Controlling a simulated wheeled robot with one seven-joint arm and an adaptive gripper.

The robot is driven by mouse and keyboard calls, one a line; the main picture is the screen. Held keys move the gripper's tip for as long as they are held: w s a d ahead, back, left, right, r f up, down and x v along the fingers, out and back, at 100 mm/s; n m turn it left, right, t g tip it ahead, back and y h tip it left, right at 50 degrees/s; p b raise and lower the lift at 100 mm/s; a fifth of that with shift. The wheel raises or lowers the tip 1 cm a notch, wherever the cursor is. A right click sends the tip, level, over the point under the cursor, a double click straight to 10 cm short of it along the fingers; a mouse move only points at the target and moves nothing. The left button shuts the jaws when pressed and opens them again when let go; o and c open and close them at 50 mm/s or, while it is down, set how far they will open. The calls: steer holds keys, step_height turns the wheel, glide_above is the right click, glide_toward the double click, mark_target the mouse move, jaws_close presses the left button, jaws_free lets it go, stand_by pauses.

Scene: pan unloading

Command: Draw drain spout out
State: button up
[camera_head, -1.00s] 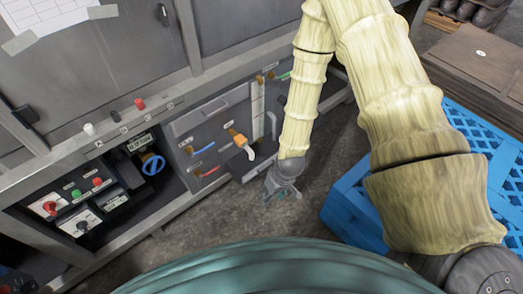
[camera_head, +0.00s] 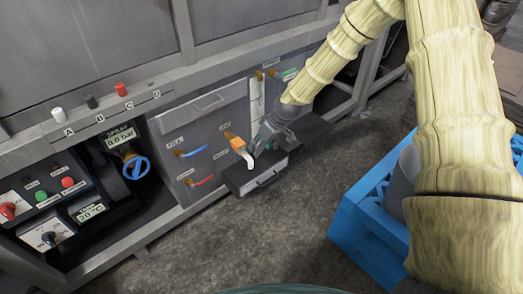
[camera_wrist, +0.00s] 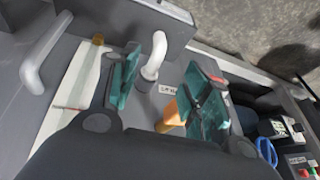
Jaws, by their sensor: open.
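The drain spout (camera_head: 246,157) is a short curved white pipe on the grey cabinet front, below an orange valve part (camera_head: 235,141). My gripper (camera_head: 264,145) is close beside it on its right in the head view. In the wrist view the spout (camera_wrist: 154,58) shows between the two teal fingers of my gripper (camera_wrist: 165,84). The fingers are open and apart. I cannot tell whether either finger touches the spout. The orange part (camera_wrist: 170,118) lies lower, near the right finger.
The blue crate (camera_head: 350,219) stands on the floor at right. Labelled knobs and a blue valve wheel (camera_head: 137,167) are at left. Floor between is clear.

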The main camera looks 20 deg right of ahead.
mark_target(251, 159)
steer(key=shift+b+x, duration=1.8)
steer(key=shift+x, duration=3.55)
steer(key=shift+w+d, duration=0.1)
jaws_close()
steer(key=shift+s+d+p, duration=0.25)
steer(key=shift+s+p, duration=0.3)
steer(key=shift+s, duration=0.15)
steer(key=shift+s+d+f, duration=0.1)
steer(key=shift+s+d, duration=0.1)
steer(key=shift+s, duration=0.3)
steer(key=shift+s+d+p, duration=0.1)
steer(key=shift+s+p, duration=0.2)
steer(key=shift+p, duration=0.15)
steer(key=shift+s+d+f+p, duration=0.1)
steer(key=shift+s+d+p, duration=0.2)
steer(key=shift+s, duration=0.4)
steer(key=shift+s+d+f+p, duration=0.1)
steer(key=shift+s+d+p, duration=0.15)
steer(key=shift+s, duration=0.45)
